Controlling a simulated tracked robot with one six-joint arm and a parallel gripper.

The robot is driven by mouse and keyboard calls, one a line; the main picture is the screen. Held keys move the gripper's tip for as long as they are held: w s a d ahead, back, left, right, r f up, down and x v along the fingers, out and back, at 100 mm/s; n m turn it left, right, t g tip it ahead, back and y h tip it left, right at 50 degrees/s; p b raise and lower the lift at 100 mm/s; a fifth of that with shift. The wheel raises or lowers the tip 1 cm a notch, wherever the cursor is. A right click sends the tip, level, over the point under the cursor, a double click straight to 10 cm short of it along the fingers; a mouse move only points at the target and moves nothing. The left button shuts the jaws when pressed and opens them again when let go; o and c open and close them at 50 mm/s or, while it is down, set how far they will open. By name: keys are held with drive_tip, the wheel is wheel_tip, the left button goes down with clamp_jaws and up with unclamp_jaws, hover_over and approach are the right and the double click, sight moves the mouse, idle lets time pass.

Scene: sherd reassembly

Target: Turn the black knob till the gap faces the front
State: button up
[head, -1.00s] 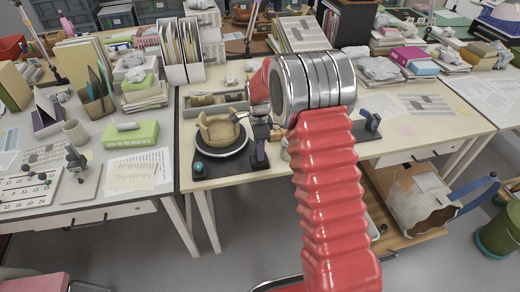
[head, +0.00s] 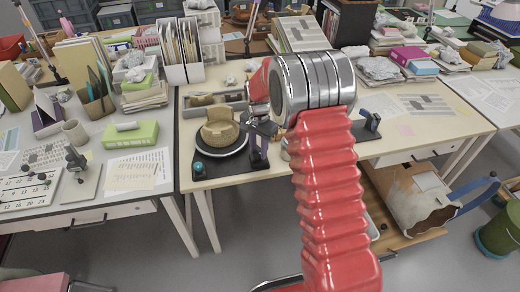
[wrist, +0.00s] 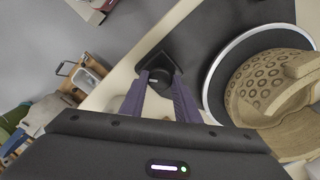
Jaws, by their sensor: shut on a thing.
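The black knob (wrist: 160,82) sits on a dark base at the table's front edge, between the purple fingertips of my gripper (wrist: 160,88), which is shut on it. In the head view my gripper (head: 259,156) points down just right of the turntable and hides the knob. The round turntable (head: 205,148) has a pale rim, also seen in the wrist view (wrist: 212,78). A tan, broken pot (head: 220,136) stands on it, with stamped circles on its wall in the wrist view (wrist: 262,80). A tall wall faces the front; the gap's exact direction is unclear.
A teal knob (head: 198,167) sits at the base's front left corner. A grey tray (head: 190,112) with a sherd lies behind the turntable. A dark blue clamp-like thing (head: 373,121) stands to the right.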

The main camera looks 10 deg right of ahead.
sight(258, 152)
drive_tip(key=n, duration=0.5)
drive_tip(key=shift+a+n, duration=0.1)
drive_tip(key=shift+n, duration=2.4)
drive_tip(key=o, duration=1)
drive_tip(key=shift+o, duration=0.2)
wheel_tip(258, 152, up, 14)
drive_tip(key=shift+w+f, duration=0.15)
